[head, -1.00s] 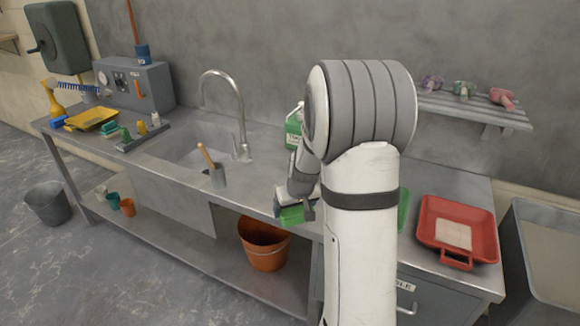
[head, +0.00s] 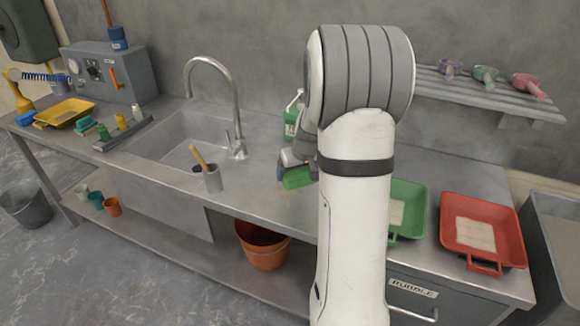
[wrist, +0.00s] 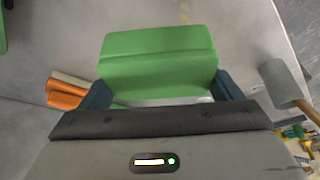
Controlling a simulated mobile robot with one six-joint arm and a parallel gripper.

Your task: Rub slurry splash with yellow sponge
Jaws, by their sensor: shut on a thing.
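My gripper (head: 292,162) is shut on a green block (wrist: 158,62), sponge-like in shape, its dark jaws on either side in the wrist view. I cannot make out a yellow sponge for certain; a yellow tray (head: 65,112) lies at the bench's left end.
A green tray (head: 415,195) and a red tray (head: 505,222) are to the right.

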